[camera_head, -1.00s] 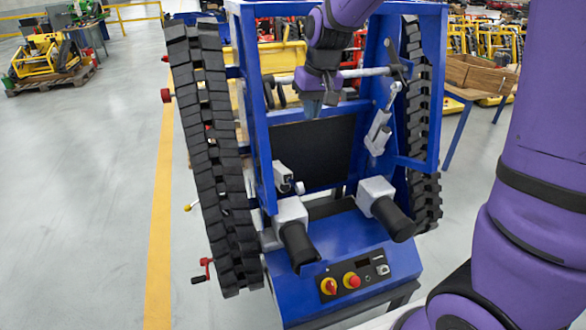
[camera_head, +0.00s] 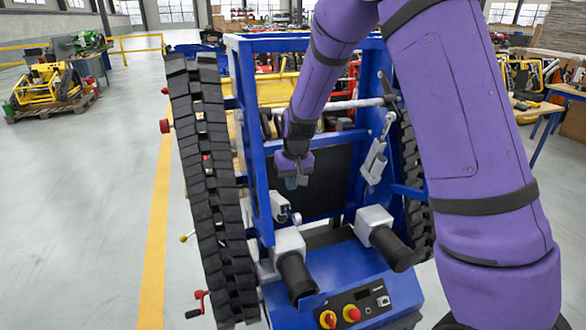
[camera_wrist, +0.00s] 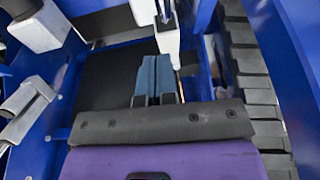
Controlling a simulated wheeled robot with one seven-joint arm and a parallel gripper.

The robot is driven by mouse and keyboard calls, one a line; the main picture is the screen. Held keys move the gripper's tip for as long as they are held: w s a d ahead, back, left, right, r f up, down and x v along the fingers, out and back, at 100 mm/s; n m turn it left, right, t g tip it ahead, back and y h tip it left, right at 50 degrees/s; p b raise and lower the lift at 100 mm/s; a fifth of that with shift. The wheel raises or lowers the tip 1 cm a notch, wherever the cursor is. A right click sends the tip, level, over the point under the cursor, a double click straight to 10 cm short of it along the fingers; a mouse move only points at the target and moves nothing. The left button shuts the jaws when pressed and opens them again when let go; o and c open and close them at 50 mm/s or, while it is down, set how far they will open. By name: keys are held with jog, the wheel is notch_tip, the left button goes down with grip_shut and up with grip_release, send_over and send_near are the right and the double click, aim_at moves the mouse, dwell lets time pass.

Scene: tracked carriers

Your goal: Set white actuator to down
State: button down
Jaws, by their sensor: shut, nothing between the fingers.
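A small white actuator (camera_head: 281,205) is mounted on the left inner side of the blue frame, above the left motor housing. It also shows in the wrist view as a white part (camera_wrist: 167,35) just beyond my fingertips. A second light-grey actuator (camera_head: 375,162) is mounted on the frame's right side. My gripper (camera_head: 291,182) is shut and empty, pointing down just above the left actuator. In the wrist view its two blue-grey fingers (camera_wrist: 153,70) lie together, close to the white part. I cannot tell whether they touch it.
The blue frame (camera_head: 256,150) stands between a left black track (camera_head: 203,180) and a right one. Two grey housings with black cylinders (camera_head: 296,276) stick out in front. The control panel (camera_head: 352,312) has red and yellow knobs. Open floor lies left.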

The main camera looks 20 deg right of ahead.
aim_at(289, 208)
jog(key=shift+s+a+f, duration=0.15)
jog(key=shift+s+f, duration=0.1)
jog(key=shift+f, duration=0.55)
jog(key=shift+s+a+f, duration=0.15)
jog(key=shift+s+f, duration=0.05)
jog(key=shift+f, duration=0.6)
jog(key=shift+s+a+f, duration=0.15)
jog(key=shift+s+f, duration=0.1)
jog(key=shift+f, duration=0.55)
jog(key=shift+f, duration=0.1)
jog(key=f, duration=0.1)
jog(key=s+f, duration=0.1)
jog(key=f, duration=0.1)
jog(key=s+f, duration=0.1)
jog(key=f, duration=0.1)
jog(key=shift+s+f, duration=0.15)
jog(key=shift+s, duration=0.1)
